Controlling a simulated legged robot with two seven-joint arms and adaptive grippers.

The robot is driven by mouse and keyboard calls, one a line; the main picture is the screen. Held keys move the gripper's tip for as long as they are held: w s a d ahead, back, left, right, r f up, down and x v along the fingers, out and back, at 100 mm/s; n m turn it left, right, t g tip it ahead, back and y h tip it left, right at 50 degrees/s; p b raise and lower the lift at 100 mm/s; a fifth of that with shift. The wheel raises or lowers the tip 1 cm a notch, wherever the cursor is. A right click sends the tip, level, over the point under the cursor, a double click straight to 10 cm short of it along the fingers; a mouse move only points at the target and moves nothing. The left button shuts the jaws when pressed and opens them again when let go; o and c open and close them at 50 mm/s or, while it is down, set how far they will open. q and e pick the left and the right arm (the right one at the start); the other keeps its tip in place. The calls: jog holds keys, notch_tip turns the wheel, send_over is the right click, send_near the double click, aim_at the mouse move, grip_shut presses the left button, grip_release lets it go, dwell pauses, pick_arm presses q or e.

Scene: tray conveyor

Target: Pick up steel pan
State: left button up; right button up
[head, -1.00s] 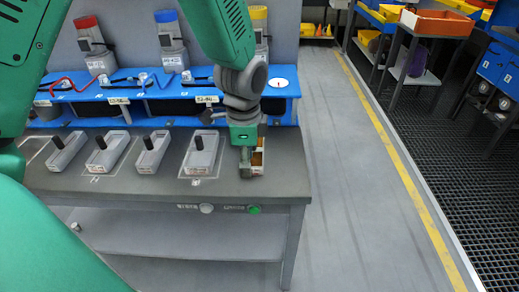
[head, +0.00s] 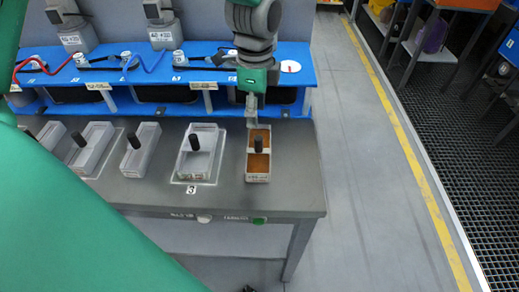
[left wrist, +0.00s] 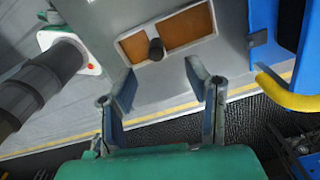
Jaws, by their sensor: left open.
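No item is marked as a steel pan; several light grey rectangular pans with upright black handles stand in a row on the bench. The rightmost pan (head: 257,178) has orange-brown contents on both sides of its handle (head: 258,144). It also shows in the left wrist view (left wrist: 208,33), with its handle pointing toward the camera. An empty pan (head: 183,160) sits to its left. My left gripper (head: 252,112) is above and behind the rightmost pan's far end. Its fingers stand apart and empty in the left wrist view (left wrist: 160,85). My right gripper is not in view.
A grey bench (head: 290,190) carries the pans. A blue raised shelf (head: 220,75) with dark openings runs behind them. A green button (head: 259,221) is on the bench front. Open grey floor (head: 350,150) lies to the right.

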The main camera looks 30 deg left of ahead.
aim_at(259, 138)
pick_arm(q)
jog(key=f, duration=0.5)
jog(key=d+f+b, duration=0.1)
jog(key=f, duration=0.2)
jog(key=shift+s+d+f, duration=0.1)
jog(key=shift+s+f, duration=0.1)
jog(key=shift+s, duration=0.05)
jog(key=shift+w+f, duration=0.1)
jog(key=shift+f, duration=0.2)
jog(key=shift+a, duration=0.3)
jog(key=shift+c, duration=1.3)
jog(key=c, duration=0.6)
jog(key=shift+d, duration=0.15)
grip_shut()
